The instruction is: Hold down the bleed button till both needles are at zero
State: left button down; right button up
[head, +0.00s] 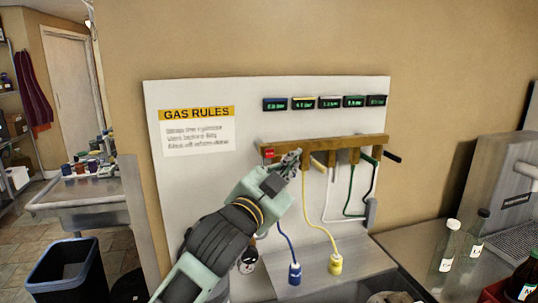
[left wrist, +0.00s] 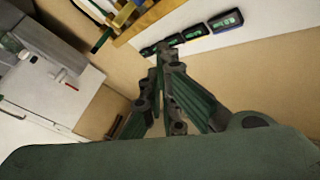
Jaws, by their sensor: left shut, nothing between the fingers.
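My left gripper (head: 296,157) is shut and empty, its fingertips in front of the wooden rail (head: 345,144) on the white wall board. In the left wrist view my gripper (left wrist: 162,58) points toward the displays; I cannot tell whether it touches anything. A small red piece (head: 268,153) sits at the rail's left end, just left of the fingertips; I cannot tell if it is the bleed button. A round dial (head: 247,262) shows partly behind my left arm; its needle is too small to read. A second dial is not visible. My right gripper is not in view.
Several small green-lit displays (head: 330,102) sit above the rail. Glass bottles (head: 449,245) stand on the counter at right. A dark bin (head: 68,275) is at lower left.

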aim_at(269, 152)
pick_arm(q)
jog(key=w+a, duration=0.2)
jog(key=w, duration=0.6)
jog(key=shift+w+a, duration=0.2)
jog(key=shift+a, duration=0.2)
dwell(1.4)
jog(key=shift+w+a+p, duration=0.15)
jog(key=shift+w+p, duration=0.25)
jog(key=shift+p, duration=0.05)
